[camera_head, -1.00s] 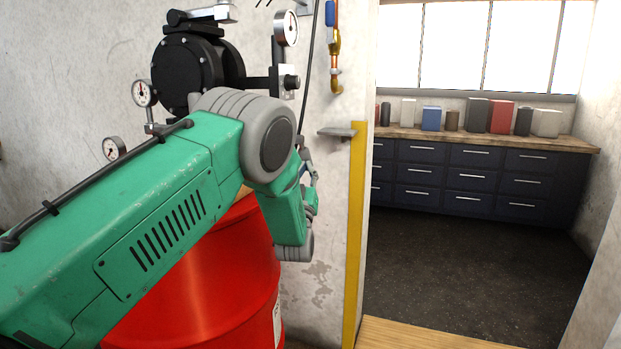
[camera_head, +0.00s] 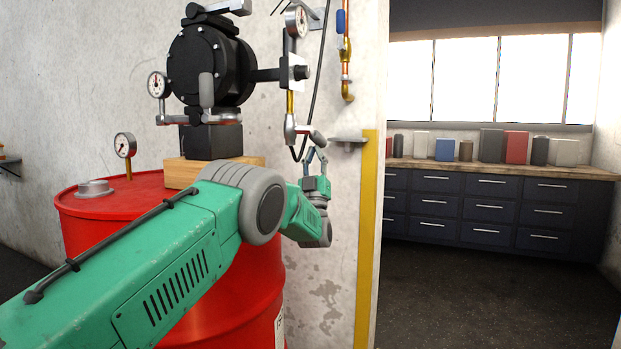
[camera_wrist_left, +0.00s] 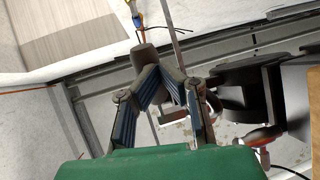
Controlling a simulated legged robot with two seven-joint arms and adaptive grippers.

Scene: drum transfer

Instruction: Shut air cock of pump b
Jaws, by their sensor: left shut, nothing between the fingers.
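The black pump (camera_head: 210,65) stands on a wooden block (camera_head: 190,172) on the red drum (camera_head: 255,290). A blue handle (camera_head: 341,21) sits on a brass fitting (camera_head: 346,50) of the wall pipe, right of the pump. Which part is the air cock of pump b, I cannot tell for sure. My left gripper (camera_head: 314,152) is below and left of this fitting, near the pump's outlet fitting; contact is unclear. In the left wrist view the gripper (camera_wrist_left: 150,65) is shut and empty, with a small blue and yellow part (camera_wrist_left: 137,18) beyond its tips. My right gripper is out of view.
A black hose (camera_head: 322,70) hangs beside the pump. Gauges (camera_head: 157,85) flank the pump. Beyond the opening, dark drawers (camera_head: 490,205) stand behind free floor.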

